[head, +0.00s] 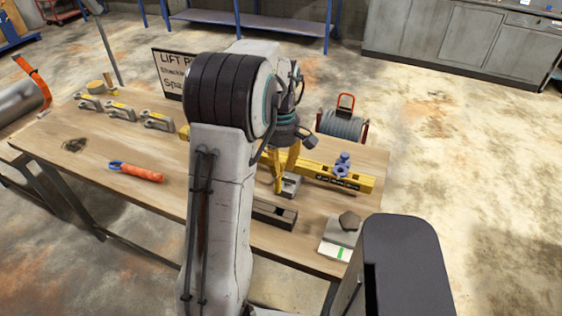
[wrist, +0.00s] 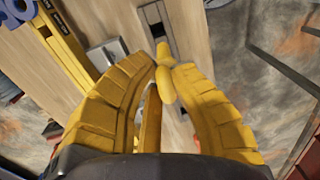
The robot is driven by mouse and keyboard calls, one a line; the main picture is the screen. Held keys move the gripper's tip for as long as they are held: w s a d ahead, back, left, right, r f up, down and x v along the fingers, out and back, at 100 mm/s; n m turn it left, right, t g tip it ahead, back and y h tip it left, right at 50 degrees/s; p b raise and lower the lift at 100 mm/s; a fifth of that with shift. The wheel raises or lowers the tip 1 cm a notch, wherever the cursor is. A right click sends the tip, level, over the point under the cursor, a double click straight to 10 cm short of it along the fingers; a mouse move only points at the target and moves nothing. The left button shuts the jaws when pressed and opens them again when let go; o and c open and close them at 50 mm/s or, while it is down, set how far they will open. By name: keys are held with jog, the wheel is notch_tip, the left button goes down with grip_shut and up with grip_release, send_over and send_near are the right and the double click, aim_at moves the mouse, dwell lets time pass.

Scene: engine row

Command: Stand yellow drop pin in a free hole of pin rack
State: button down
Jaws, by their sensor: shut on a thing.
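My gripper (wrist: 165,72) is shut on the yellow drop pin (wrist: 165,88), which shows between the fingertips in the wrist view. In the head view my gripper (head: 279,182) is over the right part of the table, and my arm hides much of it; I cannot make out the pin there. The pin rack seems to be the dark, long block (head: 274,212) near the table's front edge. In the wrist view this rack (wrist: 152,14) lies beyond the fingertips, with dark openings in its top. The pin appears apart from it, though its lower end is hard to judge.
A yellow beam (head: 345,181) with a blue shackle (head: 342,165) lies behind the gripper. A small grey block (head: 291,186) sits close to the fingers. A grey hex piece (head: 349,221) stands at right. An orange-handled tool (head: 136,172) and several shackles (head: 157,119) are at left.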

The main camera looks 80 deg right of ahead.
jog(key=shift+n, duration=0.3)
jog(key=shift+s+b, duration=0.1)
jog(key=shift+b, duration=0.55)
jog(key=shift+f+b, duration=2.15)
jog(key=shift+f, duration=0.7)
jog(key=shift+f+b, duration=2.8)
jog(key=shift+f, duration=1.05)
jog(key=c, duration=1.2)
grip_release()
jog(key=shift+a, duration=0.1)
